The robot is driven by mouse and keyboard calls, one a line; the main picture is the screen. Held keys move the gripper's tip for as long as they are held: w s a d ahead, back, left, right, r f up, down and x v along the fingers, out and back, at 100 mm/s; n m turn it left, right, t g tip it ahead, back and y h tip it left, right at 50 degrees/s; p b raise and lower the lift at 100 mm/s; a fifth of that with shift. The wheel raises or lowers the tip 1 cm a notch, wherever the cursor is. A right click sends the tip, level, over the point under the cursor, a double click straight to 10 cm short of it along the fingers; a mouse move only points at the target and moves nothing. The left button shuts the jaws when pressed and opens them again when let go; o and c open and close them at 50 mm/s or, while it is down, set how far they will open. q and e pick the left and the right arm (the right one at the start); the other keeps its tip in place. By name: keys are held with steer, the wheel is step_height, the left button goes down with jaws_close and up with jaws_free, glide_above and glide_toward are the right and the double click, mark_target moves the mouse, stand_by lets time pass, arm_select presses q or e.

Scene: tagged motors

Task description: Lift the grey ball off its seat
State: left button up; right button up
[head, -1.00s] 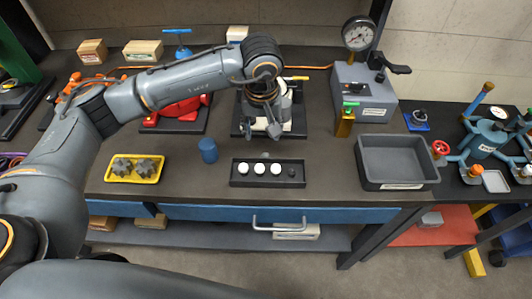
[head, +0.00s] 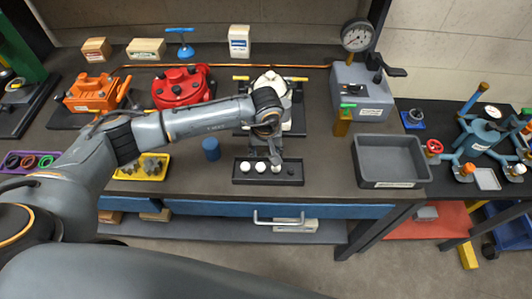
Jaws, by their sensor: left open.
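A black tray (head: 267,181) near the table's front edge holds a row of small round things. Three are pale balls (head: 260,167). At the right end is a dark round spot (head: 291,172); I cannot tell whether it is a grey ball or an empty seat. None of the balls is clearly grey. My left gripper (head: 265,155) points down over the tray's back edge, open, with one finger close to the rightmost pale ball. It holds nothing that I can see. My right gripper is out of view.
A blue cylinder (head: 211,149) stands left of the tray. A yellow tray (head: 143,174) is partly under my left arm. A white motor (head: 271,84) and red motor (head: 181,88) stand behind. An empty grey bin (head: 391,161) is at right.

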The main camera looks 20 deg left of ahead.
arm_select(q)
steer(key=c, duration=1)
steer(key=shift+w+r+b, duration=0.1)
steer(key=shift+r+b, duration=0.2)
steer(key=shift+r, duration=0.55)
steer(key=s+d+r+b, duration=0.3)
steer(key=d+r, duration=0.3)
steer(key=r, duration=0.1)
steer(key=s+d+r+b, duration=0.3)
steer(key=s+d+r, duration=0.1)
steer(key=d+r, duration=0.2)
steer(key=shift+s+r+b, duration=0.15)
steer(key=shift+r+b, duration=0.25)
steer(key=shift+r, duration=0.3)
